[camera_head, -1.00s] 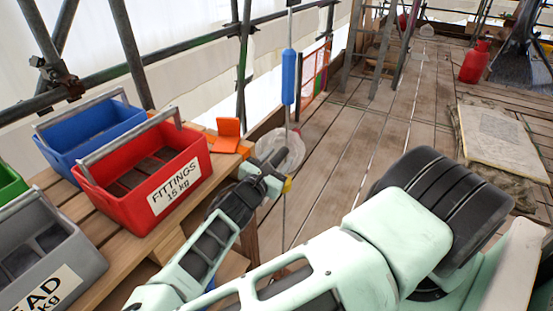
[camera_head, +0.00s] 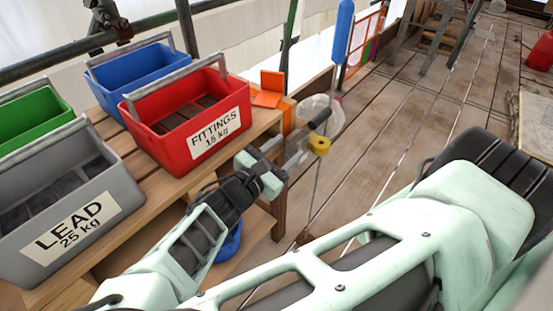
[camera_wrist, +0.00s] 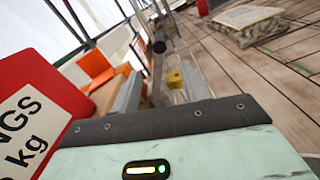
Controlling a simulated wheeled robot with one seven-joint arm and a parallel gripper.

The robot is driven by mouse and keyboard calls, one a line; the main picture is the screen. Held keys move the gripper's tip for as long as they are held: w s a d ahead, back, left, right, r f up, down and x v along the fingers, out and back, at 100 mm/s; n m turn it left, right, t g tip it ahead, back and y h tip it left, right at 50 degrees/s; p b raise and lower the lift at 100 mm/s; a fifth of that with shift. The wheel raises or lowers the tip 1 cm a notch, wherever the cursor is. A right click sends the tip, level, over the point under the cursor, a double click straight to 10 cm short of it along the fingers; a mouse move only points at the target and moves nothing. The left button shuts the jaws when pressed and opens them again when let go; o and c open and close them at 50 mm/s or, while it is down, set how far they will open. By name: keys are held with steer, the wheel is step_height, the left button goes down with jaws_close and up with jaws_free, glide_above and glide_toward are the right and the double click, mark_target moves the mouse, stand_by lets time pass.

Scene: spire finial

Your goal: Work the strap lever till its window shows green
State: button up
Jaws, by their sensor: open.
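A black grip (camera_head: 320,118) and a round yellow piece (camera_head: 319,145) show just beyond my gripper (camera_head: 298,152), off the bench's right end. They look like parts of the strap lever, but I cannot tell for certain. In the wrist view the black grip (camera_wrist: 159,45) and yellow piece (camera_wrist: 175,80) appear ahead, between the lines of my open grey fingers (camera_wrist: 162,92). No contact with them can be made out. An orange bracket (camera_head: 268,88) sits at the bench corner behind. No indicator window can be made out.
A red FITTINGS crate (camera_head: 150,146) stands on the bench close to my gripper's left. Beside it are a grey LEAD crate (camera_head: 110,192), a blue crate (camera_head: 103,78) and a green crate (camera_head: 30,118). A blue handle (camera_head: 343,30) hangs on a line.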

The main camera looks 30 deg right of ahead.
steer(key=shift+v, duration=1.4)
steer(key=shift+w, duration=0.1)
steer(key=s+a+f+m+g+y, duration=0.1)
steer(key=s+f+m+g+y, duration=0.15)
steer(key=s+g+y, duration=0.2)
steer(key=s+a+f+m+g+y, duration=0.1)
steer(key=s+m+g+y, duration=0.25)
steer(key=s, duration=0.25)
steer(key=s+a+r+m+y, duration=0.1)
steer(key=a+r+m+y, duration=0.1)
steer(key=r, duration=0.3)
steer(key=s+a+r+m+t+y, duration=0.1)
steer(key=a+r+y, duration=0.2)
steer(key=r+y, duration=0.1)
steer(key=s+a+r+m+y, duration=0.2)
steer(key=r+y, duration=0.1)
steer(key=r, duration=0.4)
steer(key=shift+a+m+t+y+p, duration=0.2)
steer(key=shift+m+t+y+p, duration=0.1)
steer(key=shift+t+p, duration=0.1)
